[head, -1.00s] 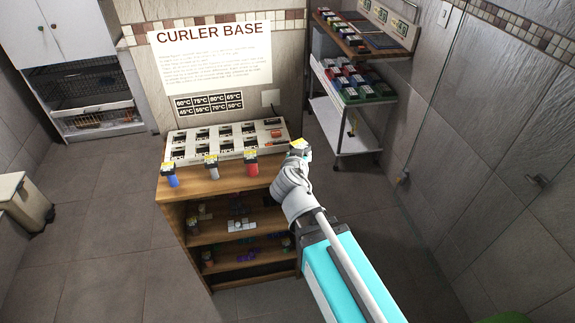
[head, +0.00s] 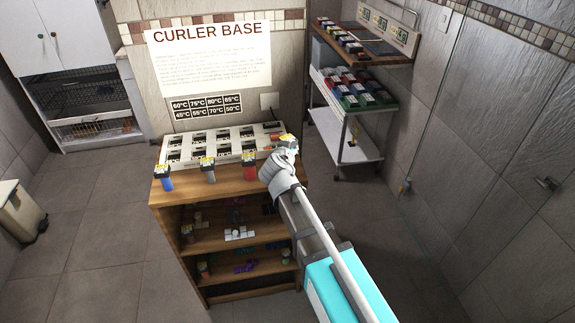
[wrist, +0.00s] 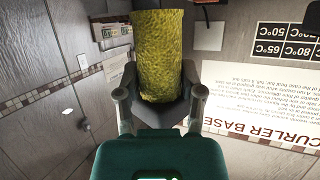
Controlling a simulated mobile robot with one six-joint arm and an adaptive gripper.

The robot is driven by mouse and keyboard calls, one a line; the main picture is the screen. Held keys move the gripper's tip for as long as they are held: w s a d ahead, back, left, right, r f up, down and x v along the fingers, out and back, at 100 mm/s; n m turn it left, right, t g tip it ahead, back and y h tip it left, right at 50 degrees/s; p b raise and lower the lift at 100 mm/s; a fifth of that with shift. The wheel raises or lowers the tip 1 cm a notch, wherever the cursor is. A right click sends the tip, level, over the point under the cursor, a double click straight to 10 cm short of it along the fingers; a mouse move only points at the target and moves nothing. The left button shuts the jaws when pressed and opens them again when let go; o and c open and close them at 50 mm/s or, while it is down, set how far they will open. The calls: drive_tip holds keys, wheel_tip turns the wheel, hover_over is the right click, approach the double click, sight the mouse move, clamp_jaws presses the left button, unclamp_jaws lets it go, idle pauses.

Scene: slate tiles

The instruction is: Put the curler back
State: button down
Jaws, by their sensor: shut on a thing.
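My gripper (head: 284,158) is shut on a yellow rough-surfaced curler (wrist: 158,55), held between both fingers in the wrist view. In the head view only the curler's pale yellow-and-dark end (head: 289,141) shows above my gripper; the rest is hidden. It is in front of the right end of the white curler base (head: 236,132), a slanted panel with rows of dark slots. Whether it touches the base cannot be told.
The base and curlers are on a wooden shelf unit (head: 180,194) with small items on its lower shelves. A white trolley (head: 352,143) with coloured blocks stands at the right. A CURLER BASE sign (head: 210,62) and temperature labels (head: 206,105) are on the wall.

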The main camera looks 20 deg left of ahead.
drive_tip(key=shift+w+a+f+b, duration=0.35)
drive_tip(key=shift+w+f+b, duration=0.2)
drive_tip(key=shift+f, duration=0.15)
drive_tip(key=shift+w+a+f+b, duration=0.4)
drive_tip(key=shift+f+b, duration=0.1)
drive_tip(key=shift+f, duration=0.2)
drive_tip(key=shift+f, duration=0.1)
drive_tip(key=shift+w+a+f+b, duration=0.2)
drive_tip(key=shift+w+f+b, duration=0.2)
drive_tip(key=shift+f+b, duration=1.55)
drive_tip(key=shift+b, duration=0.05)
drive_tip(key=shift+f, duration=0.1)
drive_tip(key=shift+c, duration=1)
unclamp_jaws()
